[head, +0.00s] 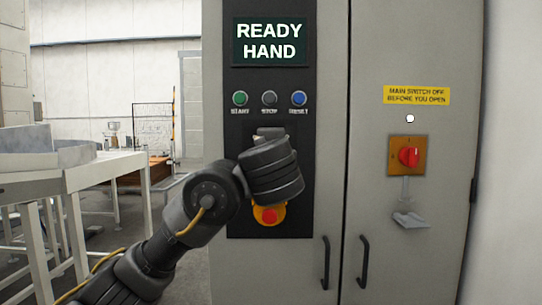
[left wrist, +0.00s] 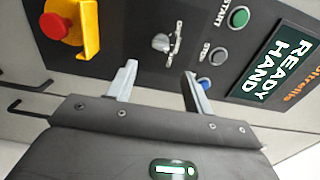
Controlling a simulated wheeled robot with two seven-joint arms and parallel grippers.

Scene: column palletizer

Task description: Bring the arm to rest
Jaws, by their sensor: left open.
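My left arm comes in from the left in the head view, and its dark wrist (head: 270,170) covers the middle of the control panel. In the left wrist view my left gripper (left wrist: 160,70) is open, with its two grey fingers apart and nothing between them. A metal selector switch (left wrist: 165,42) sits on the panel beyond the fingertips; I cannot tell the exact gap. The display (head: 269,42) reads "READY HAND". My right gripper is not in view.
Green (head: 240,98), grey (head: 269,98) and blue (head: 299,98) buttons sit above my wrist. A red emergency stop (head: 268,214) is just below it. A red main switch (head: 408,157) and door handles (head: 363,262) are to the right. A white table (head: 75,178) stands left.

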